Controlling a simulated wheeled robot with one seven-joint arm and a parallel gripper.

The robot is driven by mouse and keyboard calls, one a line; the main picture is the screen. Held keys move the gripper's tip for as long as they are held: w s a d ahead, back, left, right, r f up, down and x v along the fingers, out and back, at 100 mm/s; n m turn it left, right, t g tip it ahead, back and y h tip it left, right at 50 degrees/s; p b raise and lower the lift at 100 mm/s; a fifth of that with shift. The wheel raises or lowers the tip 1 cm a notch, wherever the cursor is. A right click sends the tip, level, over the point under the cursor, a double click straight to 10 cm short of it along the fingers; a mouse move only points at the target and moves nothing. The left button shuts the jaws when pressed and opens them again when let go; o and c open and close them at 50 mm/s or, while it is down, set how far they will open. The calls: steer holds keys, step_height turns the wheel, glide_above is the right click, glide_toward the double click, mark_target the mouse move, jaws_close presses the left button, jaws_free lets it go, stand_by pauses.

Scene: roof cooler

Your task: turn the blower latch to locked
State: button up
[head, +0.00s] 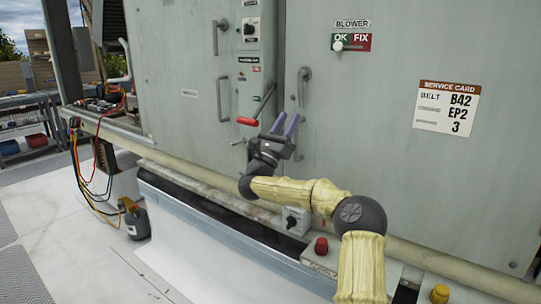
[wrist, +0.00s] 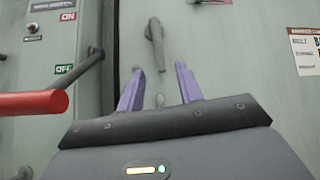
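The blower latch (head: 304,86) is a grey lever handle near the left edge of the cabinet door marked BLOWER (head: 352,23). It hangs nearly straight down from its upper mount. In the wrist view the latch (wrist: 155,42) shows ahead, its lower end close to the line between my fingertips in the picture. My gripper (head: 288,121), with purple fingers, is open and empty below the latch. It also shows in the wrist view (wrist: 160,70). I see no clear contact between the fingers and the latch.
A red-handled switch lever (head: 248,121) juts out left of my gripper and shows close at left in the wrist view (wrist: 30,104). A left door handle (head: 219,36) and a service card (head: 446,107) are on the cabinet. A pipe (head: 180,168) and ledge run below.

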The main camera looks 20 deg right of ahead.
steer(key=b+v, duration=0.2)
steer(key=v, duration=0.8)
steer(key=shift+a+f, duration=0.25)
steer(key=shift+s, duration=0.1)
